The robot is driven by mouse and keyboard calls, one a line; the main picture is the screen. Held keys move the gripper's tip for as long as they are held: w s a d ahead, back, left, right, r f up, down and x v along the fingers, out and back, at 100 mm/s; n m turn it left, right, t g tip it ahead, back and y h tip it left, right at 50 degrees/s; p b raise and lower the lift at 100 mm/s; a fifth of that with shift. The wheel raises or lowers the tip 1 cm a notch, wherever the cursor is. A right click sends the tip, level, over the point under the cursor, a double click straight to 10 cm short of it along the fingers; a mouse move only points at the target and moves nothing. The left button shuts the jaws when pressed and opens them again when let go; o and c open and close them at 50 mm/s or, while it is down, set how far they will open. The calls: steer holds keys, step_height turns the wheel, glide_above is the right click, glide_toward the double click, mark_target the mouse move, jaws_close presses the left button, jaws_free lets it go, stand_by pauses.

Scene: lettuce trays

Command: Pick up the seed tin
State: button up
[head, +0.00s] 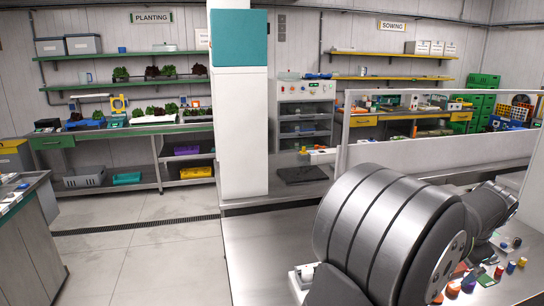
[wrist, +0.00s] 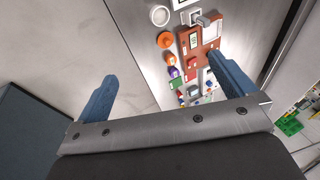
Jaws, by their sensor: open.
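I cannot tell which thing is the seed tin. Candidates in the wrist view are a white round piece (wrist: 160,16) and an orange round piece (wrist: 165,40) on a grey metal surface. My gripper (wrist: 160,68) has its two blue fingers spread wide with nothing between their tips. Several small coloured items lie beyond and between the fingers, apart from them. The right finger overlaps a red-brown piece (wrist: 191,42) in the picture. In the head view my arm fills the lower right and hides part of the bench; the gripper is not clear there.
Small coloured items, including a purple one (head: 469,284) and an orange one (head: 522,262), crowd the metal bench (head: 262,262) at lower right. Its near left part is bare. A white pillar (head: 240,135) and a clear panel (head: 440,130) stand behind. Planting shelves are at back left.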

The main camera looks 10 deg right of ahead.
steer(key=shift+s+a+r, duration=0.1)
steer(key=shift+s+r, duration=0.1)
steer(key=shift+r, duration=0.35)
steer(key=c, duration=1.3)
